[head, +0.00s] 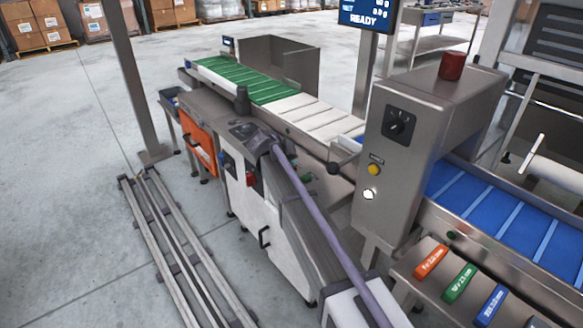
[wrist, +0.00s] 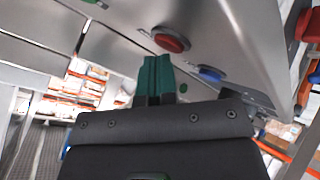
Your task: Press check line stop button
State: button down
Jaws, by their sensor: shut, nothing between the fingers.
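A red round button (wrist: 171,39) sits on a grey metal panel in the wrist view, with a blue round button (wrist: 211,74) beside it. No label on either can be read. My gripper (wrist: 157,62) shows green fingers close together and empty. Its tips appear just below the red button in the wrist view; whether they touch it cannot be told. In the head view my arm reaches over the cabinet and the fingertips cannot be made out.
A grey control box (head: 405,150) with a dark knob and a yellow button (head: 375,169) stands to the right. A green and white slatted conveyor (head: 290,107) runs behind the cabinet. An orange panel (head: 199,142) is at its left. Floor rails (head: 165,235) lie in front.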

jog(key=shift+f, duration=0.1)
dwell(0.3)
jog(key=shift+r+p, duration=0.8)
notch_tip(320, 180, up, 5)
jog(key=p, duration=0.5)
jog(key=shift+r, duration=0.15)
